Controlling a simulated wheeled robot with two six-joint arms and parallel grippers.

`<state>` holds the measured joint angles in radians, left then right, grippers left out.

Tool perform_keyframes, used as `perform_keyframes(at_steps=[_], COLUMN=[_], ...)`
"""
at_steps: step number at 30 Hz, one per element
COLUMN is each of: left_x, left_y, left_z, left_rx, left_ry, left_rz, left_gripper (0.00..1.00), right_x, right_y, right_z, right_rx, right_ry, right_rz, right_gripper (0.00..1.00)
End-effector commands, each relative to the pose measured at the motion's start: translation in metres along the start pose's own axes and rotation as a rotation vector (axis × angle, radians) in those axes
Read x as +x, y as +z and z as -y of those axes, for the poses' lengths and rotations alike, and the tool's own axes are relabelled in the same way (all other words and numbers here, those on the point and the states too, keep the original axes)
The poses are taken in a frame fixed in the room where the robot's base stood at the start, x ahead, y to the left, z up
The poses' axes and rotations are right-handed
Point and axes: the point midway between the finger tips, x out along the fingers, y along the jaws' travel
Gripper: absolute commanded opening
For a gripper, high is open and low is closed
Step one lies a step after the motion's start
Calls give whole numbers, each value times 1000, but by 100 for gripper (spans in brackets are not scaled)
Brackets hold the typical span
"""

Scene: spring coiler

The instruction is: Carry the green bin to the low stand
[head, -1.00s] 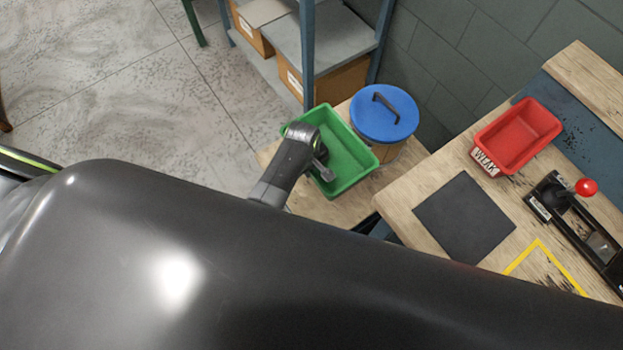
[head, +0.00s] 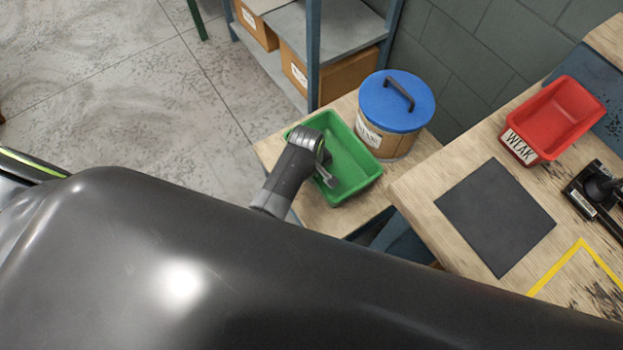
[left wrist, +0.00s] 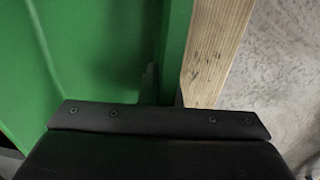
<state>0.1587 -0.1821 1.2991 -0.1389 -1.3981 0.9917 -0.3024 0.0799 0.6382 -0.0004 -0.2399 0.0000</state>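The green bin (head: 352,160) is an open tray, upright and empty as far as I can see. It is at the low stand's wooden top (head: 318,217); I cannot tell whether it rests on it or hangs just above. My left gripper (head: 325,172) is at the bin's left wall and looks shut on it. In the left wrist view the bin's inside (left wrist: 95,45) fills the left, its wall runs up the middle, and the stand's wooden edge (left wrist: 215,45) is to the right. The fingertips are mostly hidden. My right gripper is not in view.
A tub with a blue lid (head: 396,100) stands just right of the bin. A workbench holds a red bin labelled WEAK (head: 555,115), a dark mat (head: 495,215) and a black lever device (head: 597,190). A shelf with boxes (head: 335,75) stands behind. Floor (head: 130,110) is open at left.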

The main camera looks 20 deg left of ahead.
Motion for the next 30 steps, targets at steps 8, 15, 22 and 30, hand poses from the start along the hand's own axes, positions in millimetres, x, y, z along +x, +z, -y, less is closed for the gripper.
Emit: perform_keyframes(at_steps=[8,15,22,30], left_x=[2,5,5,-4], left_y=[0,0,0,0], left_z=[-1,0,0,0], left_rx=[0,0,0,0], left_ry=[2,0,0,2], left_rz=[-1,0,0,-1], left_gripper=[0,13,25,25], right_x=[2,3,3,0], right_y=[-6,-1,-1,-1], right_z=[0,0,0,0], right_rx=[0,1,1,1], right_ry=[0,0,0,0], right_rz=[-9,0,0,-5], right_gripper=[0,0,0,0])
